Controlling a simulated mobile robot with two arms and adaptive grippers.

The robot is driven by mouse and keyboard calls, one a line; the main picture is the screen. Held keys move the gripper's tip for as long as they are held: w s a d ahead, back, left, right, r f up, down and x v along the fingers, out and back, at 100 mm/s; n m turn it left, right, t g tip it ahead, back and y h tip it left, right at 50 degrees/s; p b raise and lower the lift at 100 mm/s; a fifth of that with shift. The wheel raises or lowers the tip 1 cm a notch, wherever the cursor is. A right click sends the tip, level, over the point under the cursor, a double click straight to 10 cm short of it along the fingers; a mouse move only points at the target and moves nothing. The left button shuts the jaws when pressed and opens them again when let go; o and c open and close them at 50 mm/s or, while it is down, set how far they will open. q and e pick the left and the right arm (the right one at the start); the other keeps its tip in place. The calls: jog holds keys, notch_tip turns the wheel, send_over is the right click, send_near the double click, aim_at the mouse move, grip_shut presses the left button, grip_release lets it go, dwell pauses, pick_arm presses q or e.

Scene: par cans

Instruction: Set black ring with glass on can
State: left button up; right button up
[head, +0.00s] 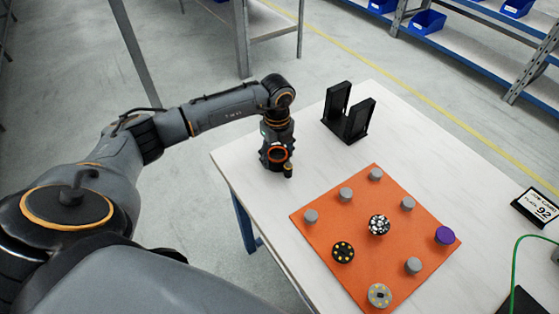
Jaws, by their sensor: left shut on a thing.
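My left gripper (278,164) points down over the far left part of the table, left of the black rack and off the mat. It is shut on a small dark thing, seemingly the black ring with glass, mostly hidden by the fingers. Par cans stand on an orange mat (322,228): a black one with yellow dots (343,253), one with a black-and-white top (379,226), a purple-topped one (445,236) and a grey one with yellow dots (379,296). Which can is meant, I cannot tell. My right gripper is not in view.
Several short grey pegs, such as the one at the mat's left corner (311,216), stand on the mat. The black two-walled rack (348,122) stands at the back. A small sign (536,207) and a green cable (515,262) are at the right. Table between gripper and mat is clear.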

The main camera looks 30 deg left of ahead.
pick_arm(q)
jog(key=shift+r, duration=0.1)
jog(key=shift+r+p, duration=2.25)
jog(key=shift+r, duration=0.65)
